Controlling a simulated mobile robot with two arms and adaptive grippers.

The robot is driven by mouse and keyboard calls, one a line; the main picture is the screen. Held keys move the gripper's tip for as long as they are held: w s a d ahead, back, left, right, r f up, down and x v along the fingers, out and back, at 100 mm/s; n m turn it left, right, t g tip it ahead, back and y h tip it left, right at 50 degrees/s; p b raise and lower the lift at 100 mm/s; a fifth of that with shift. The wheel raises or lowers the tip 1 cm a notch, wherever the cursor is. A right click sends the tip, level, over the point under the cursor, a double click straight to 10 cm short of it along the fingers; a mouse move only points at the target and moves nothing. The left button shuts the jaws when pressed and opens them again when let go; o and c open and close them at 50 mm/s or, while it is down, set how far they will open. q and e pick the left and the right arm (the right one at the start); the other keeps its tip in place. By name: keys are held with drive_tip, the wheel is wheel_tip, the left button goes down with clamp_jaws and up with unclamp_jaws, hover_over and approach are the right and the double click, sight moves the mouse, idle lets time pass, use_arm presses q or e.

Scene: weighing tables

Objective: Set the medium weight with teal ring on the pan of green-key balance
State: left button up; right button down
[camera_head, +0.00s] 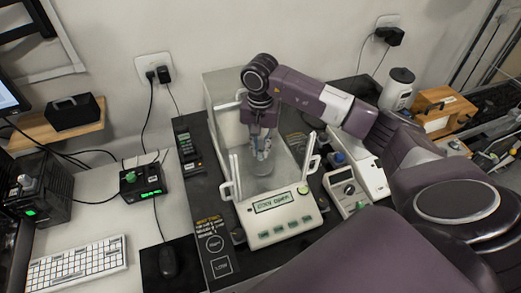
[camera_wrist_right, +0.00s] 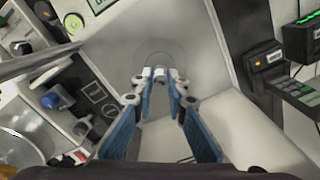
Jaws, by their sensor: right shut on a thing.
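The balance with green keys (camera_head: 278,222) stands in the middle of the head view, with a lit display and a clear draft shield open at the top. My right gripper (camera_head: 262,152) reaches down into its chamber from above. In the right wrist view the gripper (camera_wrist_right: 160,78) has its fingertips close together over the round pan (camera_wrist_right: 158,54). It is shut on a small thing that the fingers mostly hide. I cannot make out a teal ring, nor whether the thing touches the pan. My left gripper is not in view.
The shield's upright walls and handles (camera_head: 313,162) stand close around the right gripper. A meter (camera_head: 347,190) and a blue-knobbed device (camera_head: 338,158) stand to the right. A handset (camera_head: 187,150), a mouse (camera_head: 168,260) and a keyboard (camera_head: 72,263) are to the left.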

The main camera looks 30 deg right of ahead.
drive_tip(key=shift+f, duration=0.95)
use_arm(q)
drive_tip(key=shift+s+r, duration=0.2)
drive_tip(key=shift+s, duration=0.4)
use_arm(e)
drive_tip(key=c, duration=1.9)
unclamp_jaws()
drive_tip(key=shift+f, duration=0.1)
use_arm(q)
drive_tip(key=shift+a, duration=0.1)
